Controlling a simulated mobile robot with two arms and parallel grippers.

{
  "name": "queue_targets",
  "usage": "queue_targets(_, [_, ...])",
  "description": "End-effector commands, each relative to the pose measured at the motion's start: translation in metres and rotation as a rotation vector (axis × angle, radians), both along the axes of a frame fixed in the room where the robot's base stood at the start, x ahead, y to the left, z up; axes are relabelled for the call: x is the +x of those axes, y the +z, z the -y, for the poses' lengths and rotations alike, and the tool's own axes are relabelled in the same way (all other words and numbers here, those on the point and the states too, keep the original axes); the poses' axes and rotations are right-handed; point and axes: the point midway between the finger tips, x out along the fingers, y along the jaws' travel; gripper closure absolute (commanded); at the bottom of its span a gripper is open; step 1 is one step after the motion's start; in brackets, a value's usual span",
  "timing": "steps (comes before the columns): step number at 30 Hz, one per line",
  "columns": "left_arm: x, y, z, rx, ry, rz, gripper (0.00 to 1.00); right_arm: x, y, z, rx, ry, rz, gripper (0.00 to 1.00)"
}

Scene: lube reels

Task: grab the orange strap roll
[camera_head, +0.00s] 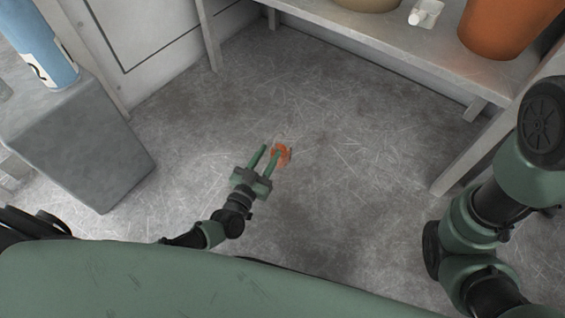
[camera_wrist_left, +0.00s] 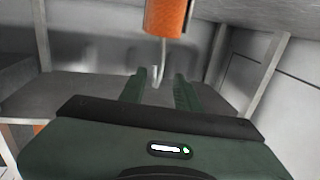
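The orange strap roll (camera_head: 284,153) is small in the head view, just right of the right-hand finger of my left gripper (camera_head: 267,150), which partly covers it. In the left wrist view the roll (camera_wrist_left: 166,16) is cut off by the top edge. A pale strap or hook end hangs from it, and in the picture it lies between the fingertips of my left gripper (camera_wrist_left: 160,76). The left gripper is open and its fingers stand apart. I cannot tell whether a finger touches the roll. My right arm shows at the right edge, with its gripper out of view.
A grey bench (camera_head: 375,40) at the back right bears an orange pot (camera_head: 505,27), a white item (camera_head: 425,14) and a beige bowl. A grey block (camera_head: 85,140) with a blue cylinder (camera_head: 35,45) stands at the left. The floor around the roll is clear.

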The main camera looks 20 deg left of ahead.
Motion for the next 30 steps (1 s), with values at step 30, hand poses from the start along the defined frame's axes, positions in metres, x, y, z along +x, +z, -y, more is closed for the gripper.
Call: queue_targets(30, [0.071, 0.0, 0.012, -0.004, 0.0, 0.004, 1.0, 0.0, -0.051, 0.0, 0.0, 0.001, 0.0, 0.0])
